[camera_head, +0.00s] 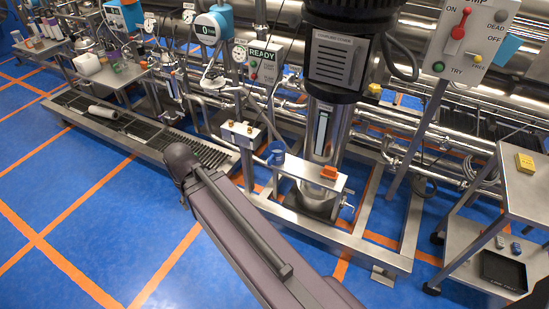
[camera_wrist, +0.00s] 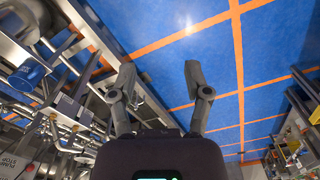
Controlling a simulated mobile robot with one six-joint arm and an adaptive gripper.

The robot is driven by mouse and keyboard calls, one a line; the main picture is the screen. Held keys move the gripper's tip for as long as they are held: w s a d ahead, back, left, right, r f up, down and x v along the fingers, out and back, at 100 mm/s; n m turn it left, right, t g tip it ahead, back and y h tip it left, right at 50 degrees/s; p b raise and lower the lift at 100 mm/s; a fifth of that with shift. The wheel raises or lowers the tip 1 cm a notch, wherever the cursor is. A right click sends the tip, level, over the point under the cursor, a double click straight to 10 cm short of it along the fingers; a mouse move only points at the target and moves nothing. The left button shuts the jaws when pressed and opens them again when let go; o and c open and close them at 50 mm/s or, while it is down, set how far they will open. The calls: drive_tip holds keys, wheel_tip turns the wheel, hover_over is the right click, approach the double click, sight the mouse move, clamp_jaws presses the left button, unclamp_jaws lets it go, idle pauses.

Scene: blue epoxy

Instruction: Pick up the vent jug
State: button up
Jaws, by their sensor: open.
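A small blue jug (camera_head: 275,153), which looks like the vent jug, sits at the left end of a steel bracket by the tall pump column in the head view. A blue cylindrical vessel (camera_wrist: 27,76), probably the same jug, shows at the left edge of the wrist view. My gripper (camera_wrist: 160,75) is open and empty in the wrist view, over blue floor, with the vessel well left of its fingers. In the head view my arm crosses the lower middle and I cannot make out the gripper.
A steel drain channel with grating (camera_head: 150,130) runs along the skid's left. A steel cart (camera_head: 524,190) with a yellow block (camera_head: 525,163) and a black tray (camera_head: 503,271) stands at right. Pipes and a control panel (camera_head: 466,45) crowd behind the jug. Blue floor (camera_head: 80,220) is clear at left.

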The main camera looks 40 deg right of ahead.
drive_tip(key=w+d+f+m+t+y+b, duration=0.2)
drive_tip(key=w+d+f+m+y+b, duration=0.35)
drive_tip(key=d+f+m+b, duration=0.55)
drive_tip(key=m+t+y+b, duration=0.1)
drive_tip(key=m+t+b, duration=1.65)
drive_tip(key=b, duration=1.65)
approach(270, 164)
wheel_tip(270, 164, up, 2)
drive_tip(key=s+d+m+g, duration=0.2)
drive_tip(key=s+m+g, duration=0.1)
drive_tip(key=shift+w, duration=0.1)
drive_tip(key=shift+x, duration=4.3)
drive_tip(key=shift+a+r, duration=0.1)
